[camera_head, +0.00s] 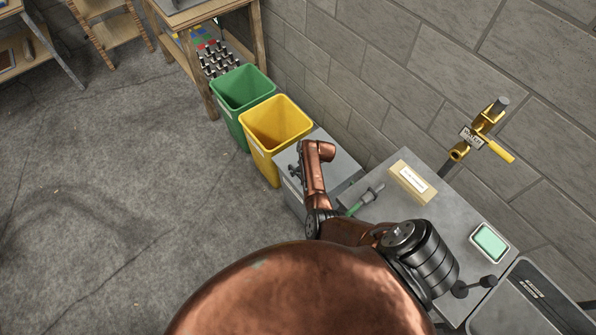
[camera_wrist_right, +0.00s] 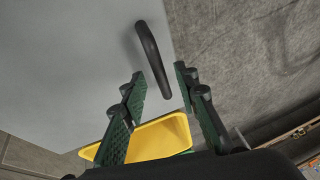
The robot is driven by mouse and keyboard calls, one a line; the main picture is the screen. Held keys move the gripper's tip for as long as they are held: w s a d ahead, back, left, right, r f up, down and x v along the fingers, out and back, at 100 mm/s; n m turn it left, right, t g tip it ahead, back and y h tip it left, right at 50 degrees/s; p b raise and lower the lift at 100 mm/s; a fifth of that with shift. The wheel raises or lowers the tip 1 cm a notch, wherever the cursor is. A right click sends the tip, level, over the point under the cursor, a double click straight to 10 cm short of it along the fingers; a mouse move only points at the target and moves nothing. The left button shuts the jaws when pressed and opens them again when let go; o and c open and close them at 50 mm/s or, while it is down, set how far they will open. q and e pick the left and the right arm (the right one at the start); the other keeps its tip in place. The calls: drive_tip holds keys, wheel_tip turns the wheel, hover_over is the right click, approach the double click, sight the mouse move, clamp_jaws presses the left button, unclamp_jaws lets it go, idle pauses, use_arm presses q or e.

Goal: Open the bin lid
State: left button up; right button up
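The grey bin's flat lid (camera_head: 341,165) lies closed to the right of the yellow bin, partly covered by my right arm. In the right wrist view the lid (camera_wrist_right: 70,60) fills the left side, with a curved black handle (camera_wrist_right: 149,52) at its edge. My right gripper (camera_wrist_right: 159,76) is open, its two green-padded fingers on either side of the handle's lower end. I see no clear contact between fingers and handle. In the head view my right gripper (camera_head: 294,172) is small and mostly hidden by the wrist. My left gripper is in neither view.
A yellow bin (camera_head: 277,126) and a green bin (camera_head: 243,92) stand open beside the grey one. A block wall runs behind. The floor at left is free.

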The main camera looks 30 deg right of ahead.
drive_tip(key=shift+c, duration=0.6)
clamp_jaws()
